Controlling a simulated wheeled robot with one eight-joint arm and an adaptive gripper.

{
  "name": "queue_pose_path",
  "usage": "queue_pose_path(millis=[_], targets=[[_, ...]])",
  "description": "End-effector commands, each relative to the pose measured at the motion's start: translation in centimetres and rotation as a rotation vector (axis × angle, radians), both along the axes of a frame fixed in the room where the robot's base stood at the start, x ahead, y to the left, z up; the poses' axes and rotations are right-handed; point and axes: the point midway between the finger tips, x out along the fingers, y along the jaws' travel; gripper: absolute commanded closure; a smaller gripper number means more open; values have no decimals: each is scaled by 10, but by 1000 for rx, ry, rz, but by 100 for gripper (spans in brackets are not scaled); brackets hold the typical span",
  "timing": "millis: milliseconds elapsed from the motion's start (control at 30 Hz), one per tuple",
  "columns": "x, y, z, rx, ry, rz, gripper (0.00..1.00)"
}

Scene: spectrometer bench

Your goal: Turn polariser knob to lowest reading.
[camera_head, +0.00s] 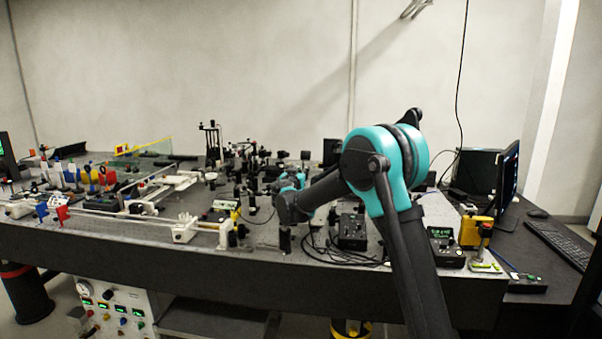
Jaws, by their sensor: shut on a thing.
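My arm reaches left over the optics bench, and my gripper (274,187) is small and dark among the black optic mounts near the bench's middle. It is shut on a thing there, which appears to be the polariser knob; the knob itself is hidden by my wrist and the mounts. The fingertips are hard to make out. A black meter box (441,234) with a lit green display stands to the right of my arm. Its digits are too small to read.
The bench (150,243) is crowded with black posts and mounts. Loose black cables and a black control box (352,231) lie below my forearm. A yellow device (476,231), a monitor (507,185) and a keyboard (562,243) stand at the right.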

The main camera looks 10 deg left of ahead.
Motion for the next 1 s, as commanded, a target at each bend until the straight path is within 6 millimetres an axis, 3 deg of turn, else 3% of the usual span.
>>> queue_pose_path(millis=[100, 133, 300, 667, 1000], targets=[[0, 1, 0, 1, 0, 0, 100], [0, 1, 0, 1, 0, 0, 84], [0, 0, 0, 1, 0, -1, 64], [-5, 1, 0, 0, 0, -1, 64], [-56, 7, 0, 0, 0, 1, 64]])
